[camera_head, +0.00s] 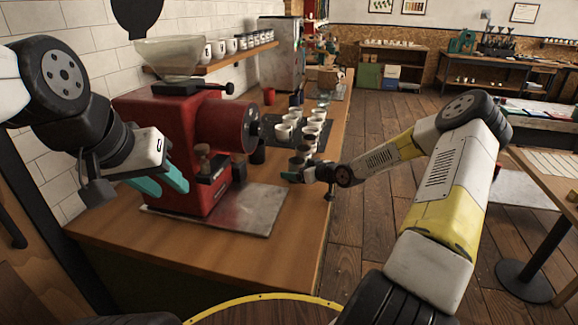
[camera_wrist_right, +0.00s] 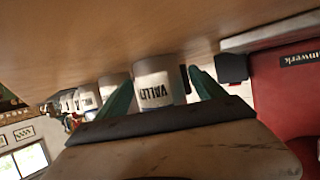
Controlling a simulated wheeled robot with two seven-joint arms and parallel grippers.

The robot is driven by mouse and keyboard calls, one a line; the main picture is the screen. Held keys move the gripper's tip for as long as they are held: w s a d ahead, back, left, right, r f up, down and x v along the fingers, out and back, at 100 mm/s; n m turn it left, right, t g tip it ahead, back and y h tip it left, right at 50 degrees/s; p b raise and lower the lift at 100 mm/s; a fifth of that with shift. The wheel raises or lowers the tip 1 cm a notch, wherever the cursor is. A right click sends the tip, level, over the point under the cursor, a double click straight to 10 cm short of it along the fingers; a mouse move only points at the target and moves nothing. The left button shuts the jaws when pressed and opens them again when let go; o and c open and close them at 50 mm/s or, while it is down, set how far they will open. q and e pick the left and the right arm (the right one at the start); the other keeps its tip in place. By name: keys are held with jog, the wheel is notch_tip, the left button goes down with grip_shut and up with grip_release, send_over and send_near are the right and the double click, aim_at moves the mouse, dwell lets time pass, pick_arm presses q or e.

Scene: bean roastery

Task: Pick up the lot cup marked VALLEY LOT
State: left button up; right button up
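My right gripper (camera_wrist_right: 165,98) is open, with one teal finger on each side of this cup. A narrow gap shows at the cup's right side; contact on the left cannot be told. In the head view my right gripper (camera_head: 296,173) is low at the near end of the cup rows, where lettering is too small to read. My left gripper (camera_head: 184,189) is open and empty in front of the red machine.
A red grinder (camera_head: 180,140) and its metal plate (camera_head: 245,212) stand left of the right gripper. Several white cups (camera_head: 283,132) stand close behind on a dark tray. More cups line a wall shelf (camera_head: 215,60). The counter's right edge is near my right arm.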

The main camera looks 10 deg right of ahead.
jog(key=c, duration=1.4)
jog(key=shift+r, duration=0.15)
